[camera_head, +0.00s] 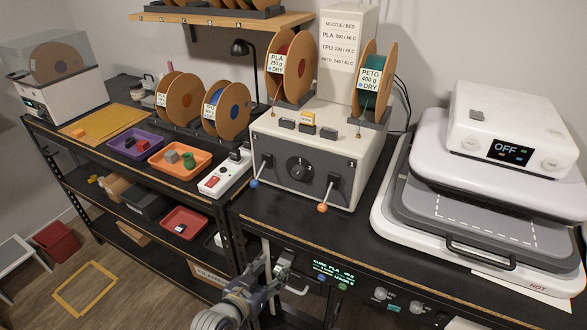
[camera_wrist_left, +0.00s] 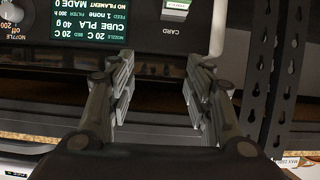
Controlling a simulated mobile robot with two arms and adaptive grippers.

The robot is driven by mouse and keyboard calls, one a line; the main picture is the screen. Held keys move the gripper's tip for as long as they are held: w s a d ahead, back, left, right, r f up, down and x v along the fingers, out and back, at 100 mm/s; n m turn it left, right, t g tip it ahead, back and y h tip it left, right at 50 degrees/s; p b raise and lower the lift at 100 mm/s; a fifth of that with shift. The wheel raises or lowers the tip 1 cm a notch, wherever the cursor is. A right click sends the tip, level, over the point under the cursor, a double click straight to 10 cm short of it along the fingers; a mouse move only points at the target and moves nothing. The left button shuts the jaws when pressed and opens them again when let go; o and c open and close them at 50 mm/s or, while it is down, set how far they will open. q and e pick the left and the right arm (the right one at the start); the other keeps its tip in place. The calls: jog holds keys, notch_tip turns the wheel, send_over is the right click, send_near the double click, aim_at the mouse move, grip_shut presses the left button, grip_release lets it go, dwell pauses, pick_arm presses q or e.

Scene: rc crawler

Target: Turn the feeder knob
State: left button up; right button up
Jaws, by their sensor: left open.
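The feeder box (camera_head: 312,158) is a white unit with a grey front, standing on the black bench top. Its round black feeder knob (camera_head: 299,169) sits mid-front, between a lever with a blue ball (camera_head: 254,183) and a lever with an orange ball (camera_head: 322,208). My left gripper (camera_head: 275,268) is below the bench's front edge, below the knob and apart from it. In the left wrist view its two fingers (camera_wrist_left: 163,75) are spread with nothing between them. The knob is not seen in the wrist view. My right gripper is not in view.
Under the bench edge, a panel with a lit display (camera_head: 333,273) faces my left gripper; the display (camera_wrist_left: 97,40) appears upside down in the wrist view. A heat press (camera_head: 480,190) fills the right side. Spools, trays and a power strip (camera_head: 225,175) stand left.

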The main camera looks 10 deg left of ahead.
pick_arm(q)
notch_tip(320, 180, up, 13)
jog(key=w+t+p, duration=0.1)
jog(key=t, duration=0.1)
jog(key=t+h, duration=0.1)
jog(key=t, duration=0.2)
send_near(296, 175)
jog(key=p+x, duration=0.2)
jog(key=x, duration=0.6)
jog(key=shift+w+d, duration=0.1)
jog(key=shift+w, duration=0.1)
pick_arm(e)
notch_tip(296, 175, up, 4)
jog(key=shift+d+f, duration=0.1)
pick_arm(q)
jog(key=c, duration=1)
